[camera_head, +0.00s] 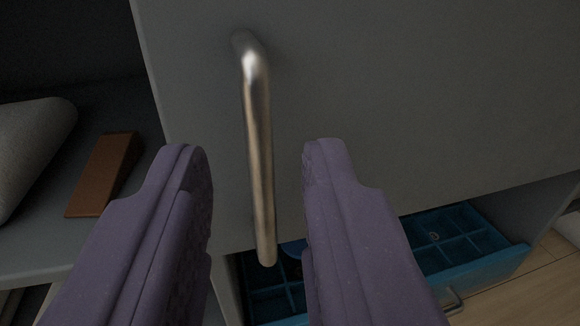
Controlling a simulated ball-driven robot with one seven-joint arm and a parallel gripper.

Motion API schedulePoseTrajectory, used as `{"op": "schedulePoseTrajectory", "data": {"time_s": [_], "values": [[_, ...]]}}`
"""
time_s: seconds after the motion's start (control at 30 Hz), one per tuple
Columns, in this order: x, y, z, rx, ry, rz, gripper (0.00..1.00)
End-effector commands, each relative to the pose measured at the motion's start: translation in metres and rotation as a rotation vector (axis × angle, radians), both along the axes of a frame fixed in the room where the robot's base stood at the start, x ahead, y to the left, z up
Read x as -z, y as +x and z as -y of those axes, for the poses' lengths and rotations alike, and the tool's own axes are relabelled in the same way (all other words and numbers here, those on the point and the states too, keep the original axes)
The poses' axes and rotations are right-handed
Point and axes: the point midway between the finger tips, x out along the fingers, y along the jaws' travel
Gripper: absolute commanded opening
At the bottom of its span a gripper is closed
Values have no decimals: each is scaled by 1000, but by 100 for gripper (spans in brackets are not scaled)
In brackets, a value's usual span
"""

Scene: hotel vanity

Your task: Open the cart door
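The grey cart door (400,90) fills the upper middle and right of the view. A metal bar handle (259,150) runs from top to bottom on its left part. My gripper (256,165) has two purple fingers, one on each side of the handle, with gaps showing on both sides. The gripper is open and does not visibly touch the handle. The fingers hide part of the door's lower edge.
On the left, a shelf (35,245) holds a white rounded object (32,145) and a brown wedge-shaped block (104,174). Below the door, a blue compartmented drawer (470,255) sticks out at the lower right. Wooden floor (530,295) shows beyond it.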

Motion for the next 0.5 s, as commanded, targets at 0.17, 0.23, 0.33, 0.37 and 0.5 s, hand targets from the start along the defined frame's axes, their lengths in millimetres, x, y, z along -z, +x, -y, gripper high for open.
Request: {"op": "schedulePoseTrajectory", "data": {"time_s": [0.17,0.23,0.33,0.37,0.5], "values": [[2,33,-3,1,2,2,30],[3,43,-4,1,3,1,30],[1,53,-5,1,2,0,30],[1,55,-5,1,2,0,30],[0,58,-5,0,1,-1,30]]}}
